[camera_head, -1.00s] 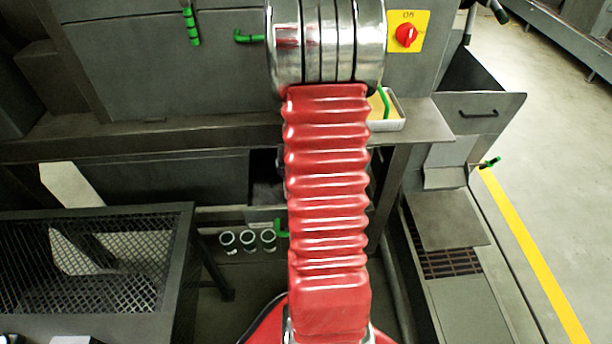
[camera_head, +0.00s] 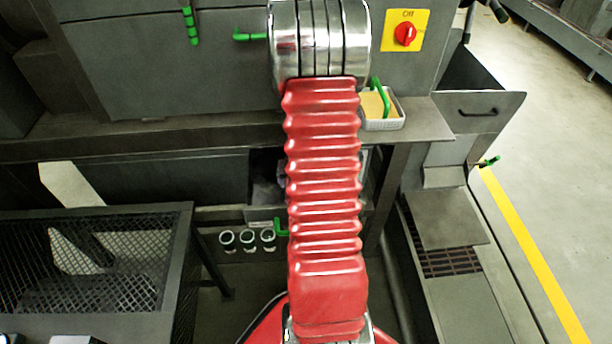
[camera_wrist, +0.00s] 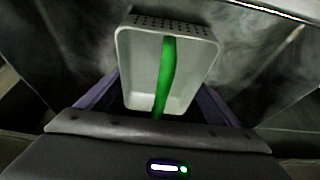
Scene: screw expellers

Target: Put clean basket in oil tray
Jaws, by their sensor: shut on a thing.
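In the wrist view a pale, empty basket (camera_wrist: 190,75) with small holes along one wall and a green handle (camera_wrist: 166,70) hangs in front of my gripper (camera_wrist: 160,112). My gripper is shut on the handle. In the head view my red arm hides my gripper and most of what is around it. A second white basket (camera_head: 384,122) with yellow contents and its own green handle stands on the ledge at right. The oil tray cannot be told for certain; a dark recess (camera_head: 266,180) in the machine's lower front is partly hidden by my arm.
A grey ledge (camera_head: 425,122) runs along the machine front. A yellow switch panel (camera_head: 404,32) is above it. A mesh-sided frame (camera_head: 90,265) stands at lower left, with several round cups (camera_head: 248,240) beside it. Open floor (camera_head: 560,150) lies at right.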

